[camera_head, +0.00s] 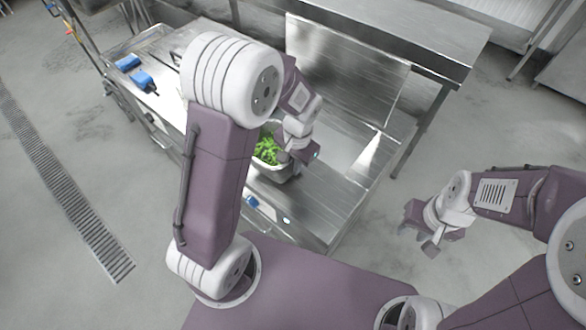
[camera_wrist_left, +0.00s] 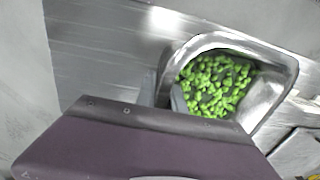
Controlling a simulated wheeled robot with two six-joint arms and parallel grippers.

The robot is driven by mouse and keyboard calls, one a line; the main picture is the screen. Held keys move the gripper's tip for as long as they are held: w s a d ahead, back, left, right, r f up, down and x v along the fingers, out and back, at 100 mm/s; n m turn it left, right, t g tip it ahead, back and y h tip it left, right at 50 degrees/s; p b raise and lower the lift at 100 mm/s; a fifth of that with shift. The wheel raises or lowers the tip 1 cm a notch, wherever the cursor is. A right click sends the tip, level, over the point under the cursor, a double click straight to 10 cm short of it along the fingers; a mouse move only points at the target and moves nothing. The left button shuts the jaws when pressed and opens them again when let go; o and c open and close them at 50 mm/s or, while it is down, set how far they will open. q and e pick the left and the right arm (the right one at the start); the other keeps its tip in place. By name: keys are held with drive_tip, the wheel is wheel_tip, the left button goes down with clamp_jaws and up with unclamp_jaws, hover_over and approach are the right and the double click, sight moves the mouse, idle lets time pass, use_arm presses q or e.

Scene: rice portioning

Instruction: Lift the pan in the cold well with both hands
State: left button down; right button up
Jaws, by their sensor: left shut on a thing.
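A metal pan (camera_head: 277,177) with green chopped food (camera_head: 267,150) sits in the steel counter. My left arm hides part of it in the head view. In the left wrist view the pan (camera_wrist_left: 276,88) shows its rim and the green pieces inside. My left gripper (camera_head: 298,154) is at the pan's edge. In the left wrist view its fingers (camera_wrist_left: 166,95) straddle the pan's left wall, shut on it. My right gripper (camera_head: 421,232) is to the right of the counter, over bare floor, apart from the pan, with its fingers spread and empty.
The steel counter (camera_head: 318,205) surrounds the pan. Blue-handled items (camera_head: 142,79) lie at its far left, and another blue item (camera_head: 252,202) is at the near edge. A steel table (camera_head: 420,40) stands behind. The floor on the right is clear.

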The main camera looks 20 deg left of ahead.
use_arm(q)
drive_tip(key=w+r, duration=0.7)
drive_tip(key=w, duration=0.4)
drive_tip(key=shift+w+d, duration=0.35)
